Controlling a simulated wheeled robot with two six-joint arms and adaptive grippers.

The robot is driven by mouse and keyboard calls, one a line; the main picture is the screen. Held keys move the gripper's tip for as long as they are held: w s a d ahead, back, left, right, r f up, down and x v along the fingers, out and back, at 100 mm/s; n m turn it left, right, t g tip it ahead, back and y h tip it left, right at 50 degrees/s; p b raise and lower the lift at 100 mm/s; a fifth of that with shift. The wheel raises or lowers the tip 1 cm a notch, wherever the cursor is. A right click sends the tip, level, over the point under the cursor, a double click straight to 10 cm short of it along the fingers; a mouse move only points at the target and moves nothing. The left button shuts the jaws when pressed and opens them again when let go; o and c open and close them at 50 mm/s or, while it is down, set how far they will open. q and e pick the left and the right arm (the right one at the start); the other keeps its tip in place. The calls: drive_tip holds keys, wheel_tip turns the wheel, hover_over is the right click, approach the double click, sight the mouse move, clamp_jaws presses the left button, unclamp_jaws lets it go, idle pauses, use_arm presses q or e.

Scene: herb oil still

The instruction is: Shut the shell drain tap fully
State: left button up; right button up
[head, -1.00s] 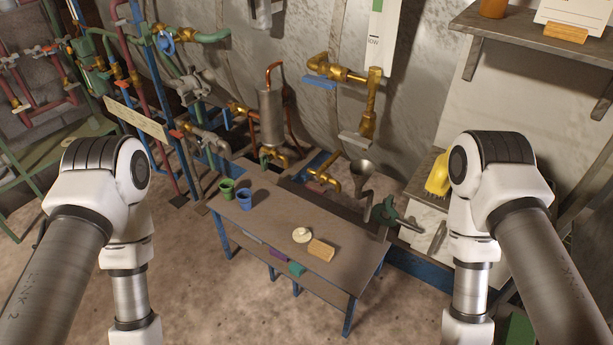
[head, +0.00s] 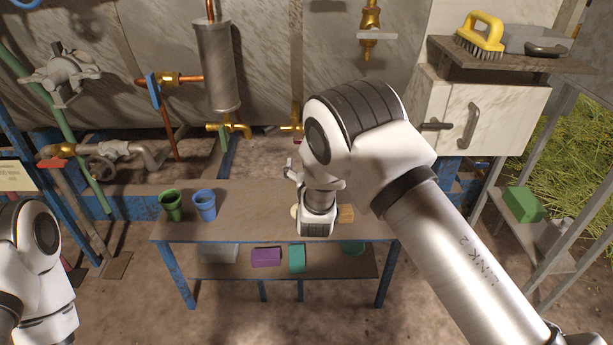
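A grey metal cylinder (head: 217,65) with copper pipes hangs on the back wall. A brass tap (head: 230,127) sits just below it, and looks like the shell drain tap; I cannot tell how far it is turned. A second brass tap (head: 291,127) to its right is partly covered by my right arm. My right arm reaches over the table, and only a small grey piece at its wrist, perhaps part of the gripper (head: 293,172), shows, right of and in front of the cylinder's tap. Its fingers cannot be made out. My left gripper is out of view; its arm shows at the lower left.
The table (head: 245,222) holds a green cup (head: 172,204), a blue cup (head: 205,204) and a wooden block (head: 346,214). Valves and pipes (head: 115,150) stand at the left. A shelf (head: 500,62) with a yellow brush (head: 481,36) is at upper right.

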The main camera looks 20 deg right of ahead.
drive_tip(key=shift+t, duration=0.4)
drive_tip(key=x, duration=0.2)
drive_tip(key=b+x, duration=0.1)
drive_tip(key=x, duration=0.2)
drive_tip(key=r+b+x, duration=0.1)
drive_tip(key=x, duration=0.1)
drive_tip(key=shift+w+a, duration=0.3)
drive_tip(key=shift+w, duration=0.15)
drive_tip(key=shift+w+d+r, duration=0.1)
drive_tip(key=shift+w+r, duration=0.1)
drive_tip(key=shift+w, duration=0.3)
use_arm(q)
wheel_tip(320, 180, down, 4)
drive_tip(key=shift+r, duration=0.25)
use_arm(e)
drive_tip(key=c, duration=1.1)
